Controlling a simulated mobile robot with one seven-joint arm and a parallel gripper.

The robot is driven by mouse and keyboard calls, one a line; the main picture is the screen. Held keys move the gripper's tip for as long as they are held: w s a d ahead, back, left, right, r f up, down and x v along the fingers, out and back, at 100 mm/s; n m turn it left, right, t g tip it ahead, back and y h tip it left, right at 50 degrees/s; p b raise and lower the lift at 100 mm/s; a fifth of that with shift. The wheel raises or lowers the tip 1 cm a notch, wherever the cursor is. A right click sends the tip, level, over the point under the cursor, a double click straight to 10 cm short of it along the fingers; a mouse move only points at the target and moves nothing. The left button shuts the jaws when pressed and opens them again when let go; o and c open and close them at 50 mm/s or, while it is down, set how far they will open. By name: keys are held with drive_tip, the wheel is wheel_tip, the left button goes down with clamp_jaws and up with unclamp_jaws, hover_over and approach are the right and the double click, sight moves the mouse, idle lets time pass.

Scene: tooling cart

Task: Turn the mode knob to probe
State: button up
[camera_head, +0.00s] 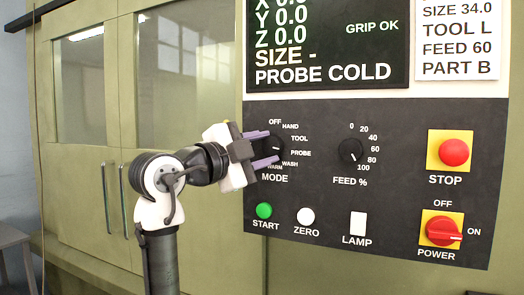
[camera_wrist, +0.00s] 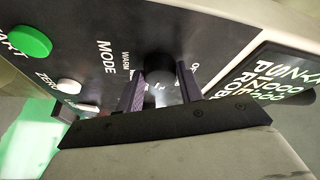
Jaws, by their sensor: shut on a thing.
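The black mode knob (camera_head: 269,146) sits on the dark control panel, with OFF, HAND, TOOL, PROBE, WASH and WARM printed around it. A small light mark on its right side points roughly right, toward the TOOL and PROBE side; which of the two I cannot tell exactly. My gripper (camera_head: 272,147) is at the knob, with one purple finger above it and one below. In the wrist view the two fingers (camera_wrist: 161,88) stand on either side of the dark knob (camera_wrist: 158,62), shut on it. The fingers hide part of the knob.
Right of the knob is the feed dial (camera_head: 350,150). Below are the green start button (camera_head: 264,210), the white zero button (camera_head: 306,216) and the lamp switch (camera_head: 357,224). The red stop button (camera_head: 454,152) and power switch (camera_head: 442,231) are far right. The screen (camera_head: 325,45) above reads PROBE COLD.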

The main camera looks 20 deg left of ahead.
drive_tip(key=shift+m+g, duration=0.4)
drive_tip(key=shift+m, duration=0.2)
drive_tip(key=o, duration=1)
drive_tip(key=shift+s, duration=0.1)
drive_tip(key=b+v, duration=0.4)
drive_tip(key=v, duration=0.9)
drive_tip(key=shift+s+a, duration=0.1)
drive_tip(key=shift+s, duration=0.2)
